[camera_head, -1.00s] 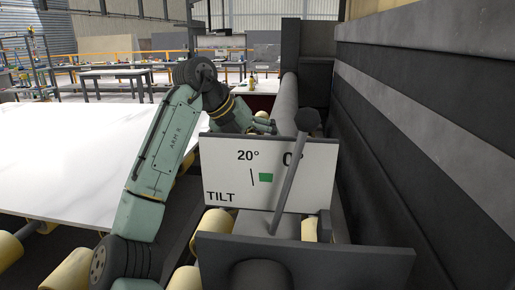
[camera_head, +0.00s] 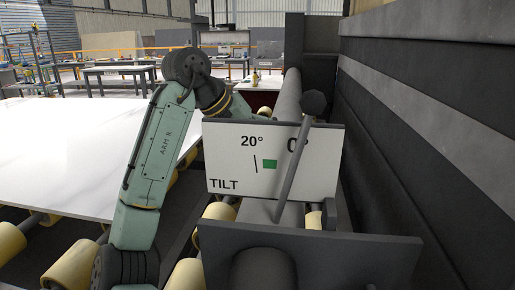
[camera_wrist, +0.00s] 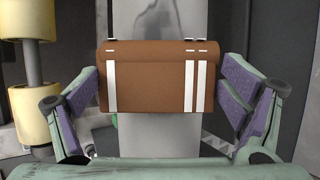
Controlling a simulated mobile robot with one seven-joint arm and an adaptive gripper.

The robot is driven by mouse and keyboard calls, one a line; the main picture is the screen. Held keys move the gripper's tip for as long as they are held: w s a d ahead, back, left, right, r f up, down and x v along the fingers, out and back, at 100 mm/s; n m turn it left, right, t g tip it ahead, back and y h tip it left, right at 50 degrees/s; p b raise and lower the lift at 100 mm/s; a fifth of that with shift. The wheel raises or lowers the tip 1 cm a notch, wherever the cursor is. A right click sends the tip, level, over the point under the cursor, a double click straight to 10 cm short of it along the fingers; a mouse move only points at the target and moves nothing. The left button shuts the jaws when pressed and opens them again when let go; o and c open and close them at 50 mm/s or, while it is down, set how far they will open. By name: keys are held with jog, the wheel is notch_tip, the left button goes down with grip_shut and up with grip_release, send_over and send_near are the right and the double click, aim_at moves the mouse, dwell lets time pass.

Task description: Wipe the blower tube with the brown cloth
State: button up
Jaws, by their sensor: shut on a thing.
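The brown cloth (camera_wrist: 150,82) with white stripes is between the purple-padded fingers of my gripper (camera_wrist: 159,75) in the wrist view. My gripper is shut on it. The cloth lies across the line of the grey blower tube, which shows above it (camera_wrist: 160,20); I cannot tell how firmly they touch. In the head view the blower tube (camera_head: 288,98) runs away along the dark wall. The cloth and my gripper are hidden there behind the white tilt sign.
The tilt sign (camera_head: 233,170) and a lever with a dark knob (camera_head: 313,102) stand in front. A white slab (camera_head: 75,150) lies on yellow rollers (camera_head: 70,264) at left. The dark wall (camera_head: 410,130) closes the right side.

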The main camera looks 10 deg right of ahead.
jog(key=shift+s+a, duration=0.3)
jog(key=shift+s, duration=0.35)
jog(key=shift+s+a, duration=0.25)
jog(key=shift+s, duration=0.45)
jog(key=shift+s+a, duration=0.3)
jog(key=shift+s, duration=0.6)
jog(key=shift+w, duration=0.1)
jog(key=shift+w+d+r+p, duration=0.1)
jog(key=shift+w+d+p, duration=0.2)
jog(key=shift+w+p, duration=0.4)
jog(key=shift+w+d+f+p, duration=0.1)
jog(key=shift+w+d+p, duration=0.2)
jog(key=shift+w+p, duration=0.4)
jog(key=shift+w+d+r+p, duration=0.1)
jog(key=shift+w+d+p, duration=0.2)
jog(key=shift+w+p, duration=0.35)
jog(key=shift+w+d, duration=0.2)
jog(key=shift+w, duration=0.3)
jog(key=shift+w+d, duration=0.2)
jog(key=shift+w, duration=0.3)
jog(key=shift+w+d, duration=0.45)
jog(key=shift+w, duration=0.6)
jog(key=shift+w+d, duration=0.4)
jog(key=shift+w, duration=0.65)
jog(key=shift+w+d, duration=0.45)
jog(key=shift+w, duration=0.6)
